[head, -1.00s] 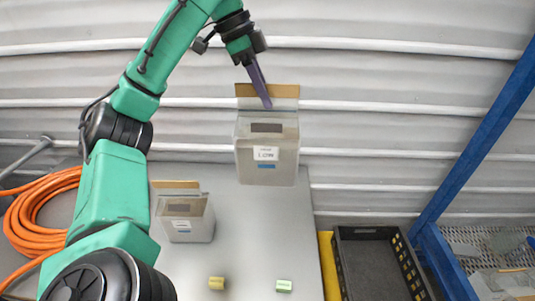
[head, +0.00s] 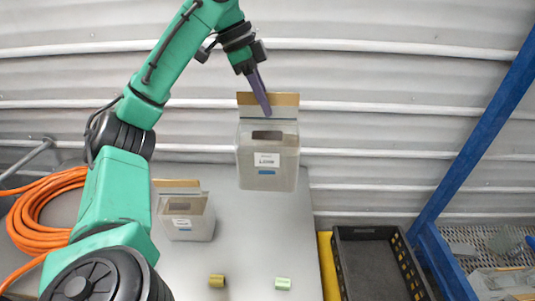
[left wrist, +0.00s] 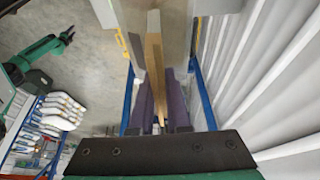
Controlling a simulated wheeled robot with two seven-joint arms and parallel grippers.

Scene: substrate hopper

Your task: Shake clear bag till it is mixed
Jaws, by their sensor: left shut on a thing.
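The clear bag (head: 267,165) hangs upright in the air over the back of the grey table (head: 262,245). It has a brown top strip, a dark patch, a white label and a small blue mark. My left gripper (head: 265,108) is shut on its top edge. In the left wrist view the purple fingers (left wrist: 162,110) pinch the brown strip (left wrist: 154,65), and the bag body extends beyond. A second, similar bag (head: 186,215) stands on the table at the left, apart from the held one. My right gripper is not in the head view.
A yellow block (head: 217,281) and a pale green block (head: 283,284) lie near the front of the table. A black crate (head: 372,262) stands at the right, beside a blue post (head: 470,140). An orange hose (head: 40,215) is coiled at the left. A ribbed wall (head: 400,125) is behind.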

